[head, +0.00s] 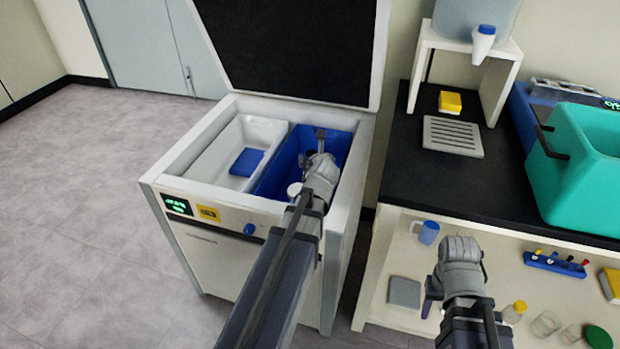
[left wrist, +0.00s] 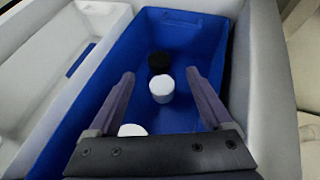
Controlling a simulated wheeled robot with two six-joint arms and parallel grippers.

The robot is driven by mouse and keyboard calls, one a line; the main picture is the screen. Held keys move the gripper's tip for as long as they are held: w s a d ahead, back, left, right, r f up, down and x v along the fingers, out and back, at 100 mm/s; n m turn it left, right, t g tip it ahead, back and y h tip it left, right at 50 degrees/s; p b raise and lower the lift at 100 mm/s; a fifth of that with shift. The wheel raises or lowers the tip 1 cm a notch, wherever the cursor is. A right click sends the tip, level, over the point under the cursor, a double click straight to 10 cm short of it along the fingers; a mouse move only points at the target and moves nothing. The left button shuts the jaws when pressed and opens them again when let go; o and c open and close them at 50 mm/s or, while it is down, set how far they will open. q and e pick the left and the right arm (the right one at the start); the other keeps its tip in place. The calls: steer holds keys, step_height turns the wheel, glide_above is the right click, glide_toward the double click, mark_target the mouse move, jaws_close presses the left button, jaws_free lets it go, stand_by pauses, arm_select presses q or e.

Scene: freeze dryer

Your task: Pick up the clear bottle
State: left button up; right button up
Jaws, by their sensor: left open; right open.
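In the head view my left gripper (head: 311,148) reaches down into the blue bin (head: 342,146) of the open chest. The left wrist view shows its two fingers (left wrist: 159,73) open, with a white-topped container (left wrist: 162,91) and a black-topped one (left wrist: 159,63) between and beyond them, not gripped. Another white top (left wrist: 132,130) is partly hidden by the gripper body; a white top (head: 294,188) also shows in the head view. I see these mostly from above, so I cannot tell which is the clear bottle. My right gripper (head: 432,293) is open in front of the shelf, partly hidden by its wrist.
A white bin (head: 225,140) with a blue item (head: 246,162) adjoins the blue bin. The raised lid (head: 290,50) stands behind. The black counter (head: 400,165) holds a teal box (head: 580,150). A yellow-capped bottle (head: 515,312) and glassware stand on the lower shelf.

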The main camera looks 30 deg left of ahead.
mark_target(311, 153)
arm_select(q)
steer(key=shift+f+b+x, duration=0.2)
steer(key=shift+b+x, duration=1.95)
steer(key=shift+x, duration=2.45)
steer(key=shift+s+r, duration=0.1)
steer(key=shift+s, duration=0.1)
arm_select(e)
steer(key=f, duration=0.4)
steer(key=shift+w+a+f, duration=0.25)
steer(key=shift+w+f, duration=0.05)
steer(key=shift+f, duration=0.1)
arm_select(q)
steer(key=shift+c, duration=0.4)
steer(key=shift+d, duration=0.1)
jaws_close()
